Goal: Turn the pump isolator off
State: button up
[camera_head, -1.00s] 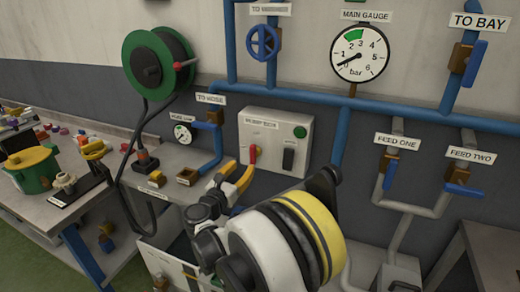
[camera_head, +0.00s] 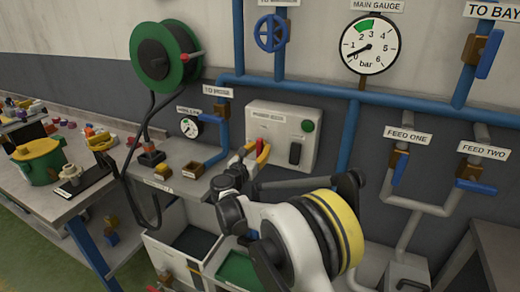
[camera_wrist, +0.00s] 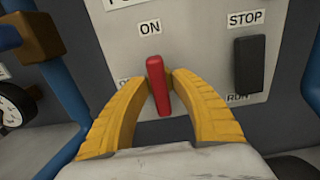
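The pump isolator is a red lever on the grey pump box (camera_head: 281,119). In the wrist view the red lever (camera_wrist: 158,86) stands nearly upright, its top just below the ON label (camera_wrist: 150,27). A second label at its left is mostly hidden by a finger. My gripper (camera_wrist: 159,84) has one yellow finger on each side of the lever, with almost no gap visible, and looks shut on it. In the head view my gripper (camera_head: 257,152) is at the left part of the box front, partly covering the lever.
A black switch (camera_wrist: 249,64) between STOP and RUN labels sits right of the lever. A green button (camera_head: 308,126) is at the box's upper right. Blue pipes (camera_head: 350,133) run around the box. A hose gauge (camera_head: 190,127) is to its left.

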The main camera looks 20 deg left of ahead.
jog(key=shift+m, duration=0.3)
grip_shut()
jog(key=m, duration=0.3)
jog(key=shift+m, duration=0.4)
jog(key=m, duration=0.4)
jog(key=shift+m, duration=0.3)
jog(key=m, duration=0.4)
jog(key=shift+m+b, duration=0.3)
jog(key=shift+m, duration=2.2)
jog(key=o, duration=0.8)
grip_release()
jog(key=shift+d, duration=0.1)
jog(key=shift+o, duration=0.2)
